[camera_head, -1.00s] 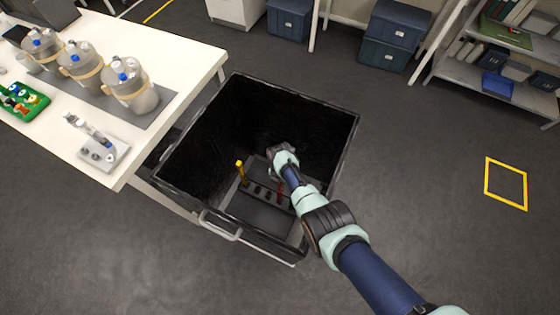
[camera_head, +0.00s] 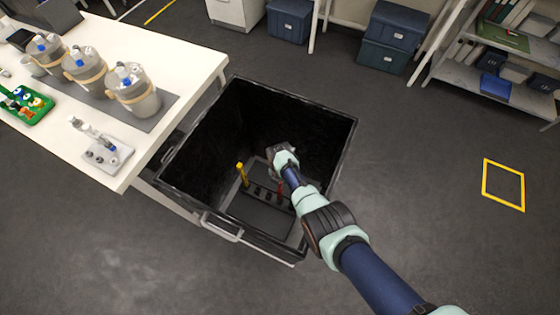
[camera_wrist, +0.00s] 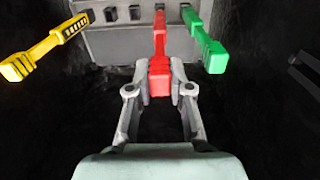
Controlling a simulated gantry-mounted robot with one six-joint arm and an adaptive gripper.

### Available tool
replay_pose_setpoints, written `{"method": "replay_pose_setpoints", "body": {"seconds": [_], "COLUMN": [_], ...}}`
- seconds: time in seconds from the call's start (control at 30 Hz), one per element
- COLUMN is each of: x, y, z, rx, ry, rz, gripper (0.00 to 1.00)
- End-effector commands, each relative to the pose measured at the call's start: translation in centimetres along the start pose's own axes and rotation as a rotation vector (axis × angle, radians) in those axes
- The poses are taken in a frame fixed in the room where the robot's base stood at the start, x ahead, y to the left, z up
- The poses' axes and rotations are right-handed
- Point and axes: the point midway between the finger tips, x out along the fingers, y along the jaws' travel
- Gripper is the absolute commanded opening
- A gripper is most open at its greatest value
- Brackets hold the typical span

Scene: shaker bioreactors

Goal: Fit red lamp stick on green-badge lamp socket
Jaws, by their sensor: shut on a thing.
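The red lamp stick (camera_wrist: 159,40) is between the fingers of my gripper (camera_wrist: 160,85) in the wrist view. The fingers are shut on its near end, and its far end overlaps a grey panel (camera_wrist: 120,42). I cannot tell whether the stick touches the panel. In the head view my gripper (camera_head: 283,160) is down inside the black bin, and the red stick (camera_head: 280,187) shows beside it. I cannot make out a green badge on any socket.
A yellow stick (camera_wrist: 45,48) and a green stick (camera_wrist: 205,42) flank the red one. The black bin (camera_head: 175,180) has high walls around my gripper. A white table (camera_head: 190,55) with jars (camera_head: 135,95) stands at the left. Open floor lies to the right.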

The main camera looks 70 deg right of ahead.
Motion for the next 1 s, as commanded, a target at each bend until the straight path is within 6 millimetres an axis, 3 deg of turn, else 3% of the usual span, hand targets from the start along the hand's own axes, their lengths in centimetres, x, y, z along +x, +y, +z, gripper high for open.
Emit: {"method": "replay_pose_setpoints", "body": {"seconds": [1.0], "x": [-1.8], "y": [0.0], "z": [0.0], "rx": [0.000], "ry": [0.000], "rz": [0.000], "gripper": [0.00]}}
